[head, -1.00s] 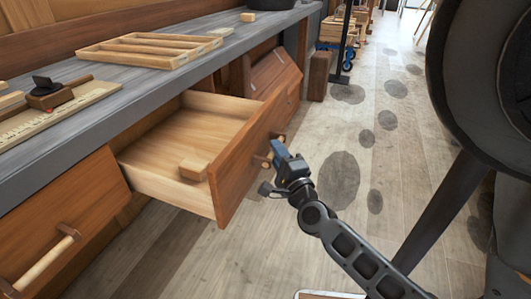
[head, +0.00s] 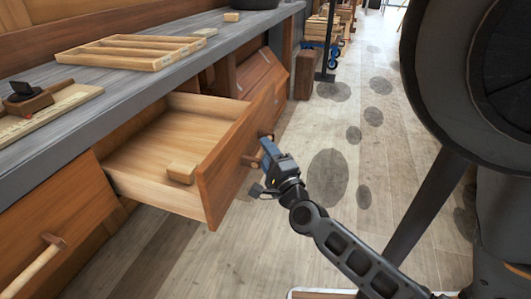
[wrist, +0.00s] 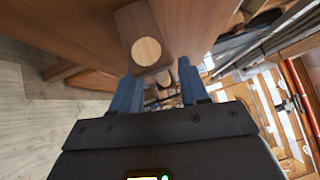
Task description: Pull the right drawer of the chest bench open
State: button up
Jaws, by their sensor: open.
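The right drawer (head: 226,165) of the chest bench (head: 160,92) stands pulled well out, its pale inside showing. Its bar handle (head: 250,161) is on the front face, partly hidden behind my gripper. My gripper (head: 266,152) is open at this handle, in front of the drawer face. In the wrist view the two blue fingers (wrist: 160,88) are spread apart, and the handle's round pale end (wrist: 147,50) shows just beyond the gap between them. I cannot tell whether a finger touches the handle.
A small wooden block (head: 181,173) lies in the drawer. The left drawer (head: 50,225) is shut, with its own bar handle (head: 35,267). A divided wooden tray (head: 130,52) lies on the bench top. A large dark round object (head: 455,80) stands at the right. The floor between is clear.

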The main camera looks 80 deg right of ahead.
jog(key=v, duration=0.7)
jog(key=shift+a+b, duration=0.2)
jog(key=shift+b, duration=0.2)
jog(key=shift+s+f, duration=0.1)
jog(key=shift+s, duration=0.05)
jog(key=a+r+n+t+y, duration=0.25)
jog(key=a+n+y, duration=0.55)
jog(key=a+n, duration=0.7)
jog(key=a+r+n+t+y, duration=0.1)
jog(key=a+n+t+y, duration=0.2)
jog(key=a+n+y, duration=0.9)
notch_tip(320, 180, up, 13)
jog(key=a+n+h+p, duration=0.2)
jog(key=n+h+p, duration=0.1)
jog(key=p, duration=1)
jog(key=shift+s+a+n+g, duration=0.35)
jog(key=shift+s+n, duration=0.05)
jog(key=shift+n, duration=0.3)
jog(key=shift+d, duration=0.1)
